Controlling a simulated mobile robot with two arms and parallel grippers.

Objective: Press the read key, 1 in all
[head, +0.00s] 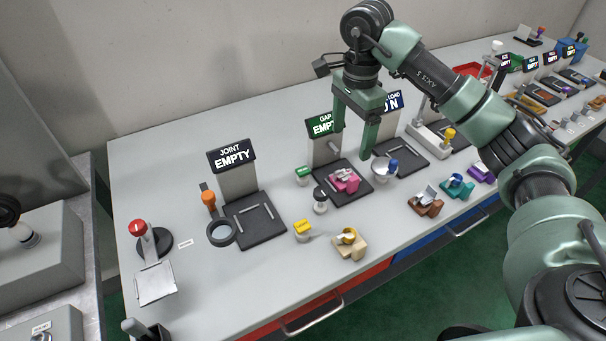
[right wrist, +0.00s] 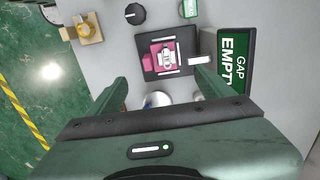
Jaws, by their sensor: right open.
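My right gripper (head: 353,156) is open and empty above the GAP station, pointing down. In the right wrist view its fingers (right wrist: 163,80) stand apart, with the pink part (right wrist: 158,57) on the GAP pad (right wrist: 149,70) beyond them. A small green-topped key (head: 302,172) stands left of the GAP pad; its top edge also shows in the right wrist view (right wrist: 190,8). A yellow-topped key (head: 302,227) stands near the JOINT pad. The lettering on both keys is too small to read, so I cannot tell which is the read key. The left gripper is out of view.
The GAP sign (head: 323,124) and JOINT sign (head: 232,156) read EMPTY. A black knob (head: 320,197), a silver bowl (head: 384,171) and several coloured parts on brackets stand around the pads. A red-topped post (head: 138,228) is at left. The back left tabletop is clear.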

